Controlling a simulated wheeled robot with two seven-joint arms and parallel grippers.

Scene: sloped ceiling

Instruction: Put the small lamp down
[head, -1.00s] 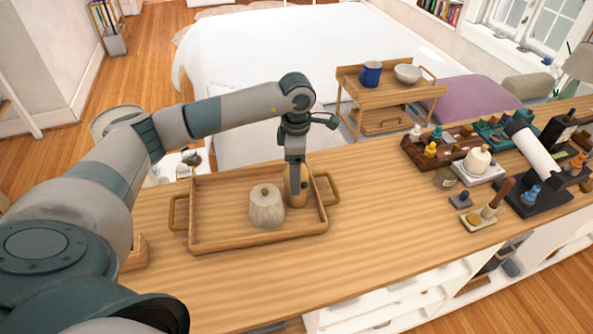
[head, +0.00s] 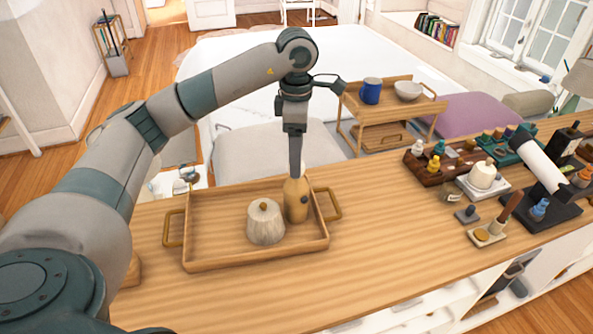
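A tan, bottle-shaped object (head: 297,202), which I take to be the small lamp, stands upright in the right part of the wooden tray (head: 255,255). A ribbed pale pot with a lid knob (head: 265,225) stands just left of it in the tray. My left gripper (head: 296,172) points straight down at the top of the lamp. Its fingers line up one behind the other, so I cannot tell their gap or whether they touch the lamp. My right gripper is not in view.
The tray has brass-coloured handles at both ends. The wooden counter (head: 390,235) is bare right of the tray. Further right stand a dark bottle rack (head: 440,168), a white jar (head: 482,175) and a paper roll (head: 540,160). A small trolley (head: 385,112) stands behind.

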